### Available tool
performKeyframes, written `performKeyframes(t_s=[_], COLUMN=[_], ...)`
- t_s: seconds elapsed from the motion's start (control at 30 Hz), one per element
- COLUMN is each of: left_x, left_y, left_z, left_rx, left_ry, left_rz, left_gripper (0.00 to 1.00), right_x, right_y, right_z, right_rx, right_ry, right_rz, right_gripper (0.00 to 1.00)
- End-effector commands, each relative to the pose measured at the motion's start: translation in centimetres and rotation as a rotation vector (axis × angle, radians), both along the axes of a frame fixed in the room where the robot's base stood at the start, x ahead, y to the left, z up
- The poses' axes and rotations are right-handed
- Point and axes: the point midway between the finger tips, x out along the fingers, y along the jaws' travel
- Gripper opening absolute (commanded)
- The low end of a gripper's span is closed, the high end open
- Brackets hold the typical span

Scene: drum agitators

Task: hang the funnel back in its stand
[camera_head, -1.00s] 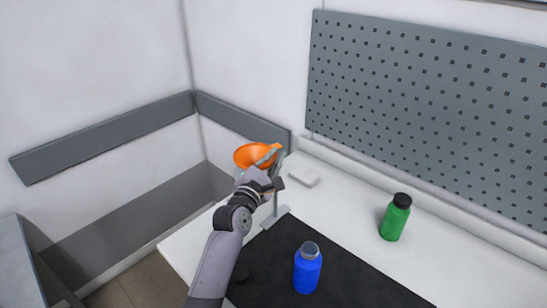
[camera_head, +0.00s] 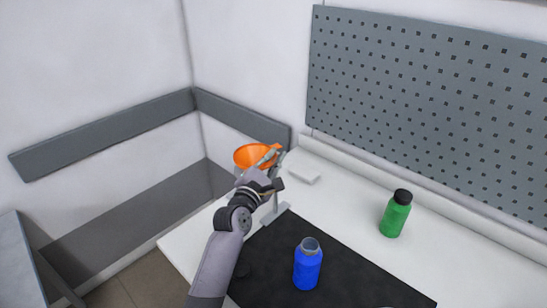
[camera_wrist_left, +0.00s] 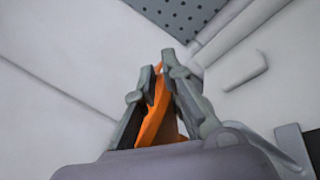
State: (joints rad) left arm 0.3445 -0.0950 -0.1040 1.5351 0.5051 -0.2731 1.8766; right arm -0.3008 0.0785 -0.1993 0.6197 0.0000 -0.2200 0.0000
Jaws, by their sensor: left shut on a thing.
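The orange funnel (camera_head: 248,154) is at the far left corner of the table, mouth up, at the top of the stand. My left gripper (camera_head: 274,157) is shut on its right edge. In the left wrist view, an orange part of the funnel (camera_wrist_left: 153,118) sits between the two fingers (camera_wrist_left: 160,80). The stand (camera_head: 275,214) shows its grey base and part of its post below the gripper. My gripper and arm hide its upper part, so I cannot tell whether the funnel rests in it. My right gripper is not in view.
A green bottle with black lid (camera_head: 396,214) stands at the right. A white block (camera_head: 304,176) lies behind the stand, below the pegboard (camera_head: 420,100).

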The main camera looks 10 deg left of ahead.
Motion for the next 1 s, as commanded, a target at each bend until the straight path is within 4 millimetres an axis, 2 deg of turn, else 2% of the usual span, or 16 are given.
performKeyframes(t_s=[0.6,0.63,1.0], left_x=[0.03,0.02,0.01], left_y=[-0.06,-0.06,-0.08], left_z=[-0.38,-0.36,-0.39], left_rx=[-0.002,-0.002,-0.001], left_ry=[0.003,0.002,0.003], left_rz=[-0.001,-0.002,-0.002], left_gripper=[0.0,0.11,0.33], right_x=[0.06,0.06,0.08], right_y=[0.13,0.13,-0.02], right_z=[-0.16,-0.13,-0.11], right_rx=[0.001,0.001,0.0], right_ry=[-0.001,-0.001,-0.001], right_rz=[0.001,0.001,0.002], right_gripper=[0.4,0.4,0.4])
